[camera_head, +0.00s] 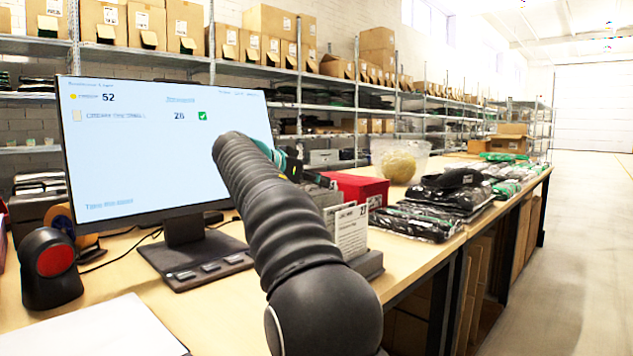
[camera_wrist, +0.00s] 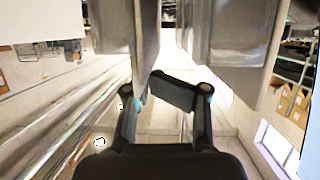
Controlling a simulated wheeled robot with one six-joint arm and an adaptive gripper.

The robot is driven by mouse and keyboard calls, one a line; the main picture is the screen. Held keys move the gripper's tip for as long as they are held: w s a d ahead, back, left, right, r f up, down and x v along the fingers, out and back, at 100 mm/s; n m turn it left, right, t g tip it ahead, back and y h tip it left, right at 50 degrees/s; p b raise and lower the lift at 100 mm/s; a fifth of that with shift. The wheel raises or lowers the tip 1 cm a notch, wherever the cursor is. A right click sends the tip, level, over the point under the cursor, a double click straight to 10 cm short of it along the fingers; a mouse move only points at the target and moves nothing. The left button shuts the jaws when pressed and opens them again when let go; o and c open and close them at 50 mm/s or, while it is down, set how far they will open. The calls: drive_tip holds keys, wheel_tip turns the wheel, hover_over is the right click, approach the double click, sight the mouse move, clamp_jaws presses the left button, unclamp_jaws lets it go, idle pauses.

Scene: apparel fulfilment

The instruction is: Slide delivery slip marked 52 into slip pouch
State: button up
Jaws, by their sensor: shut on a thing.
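My gripper (camera_wrist: 150,95) shows in the wrist view, its black fingers close together on a thin pale sheet (camera_wrist: 146,55), seen nearly edge-on. It looks like a slip, but no number can be read on it. In the head view my dark ribbed arm hides most of the gripper. A white slip marked 27 (camera_head: 351,230) stands upright in a grey holder (camera_head: 368,264) on the bench, right of my arm. The monitor (camera_head: 150,150) shows 52 on its top line and 26 with a green tick below. I cannot make out the slip pouch for certain.
A red box (camera_head: 357,188) stands behind the slip holder. Black bagged garments (camera_head: 420,222) lie along the right of the bench, with a clear bin (camera_head: 398,158) behind. A scanner (camera_head: 51,268) stands at the left. Grey panels (camera_wrist: 240,35) hang near the fingers in the wrist view.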

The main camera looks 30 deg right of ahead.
drive_tip(key=o, duration=1)
drive_tip(key=shift+o, duration=0.2)
drive_tip(key=o, duration=0.6)
wheel_tip(320, 180, up, 7)
drive_tip(key=p, duration=0.6)
idle(0.4)
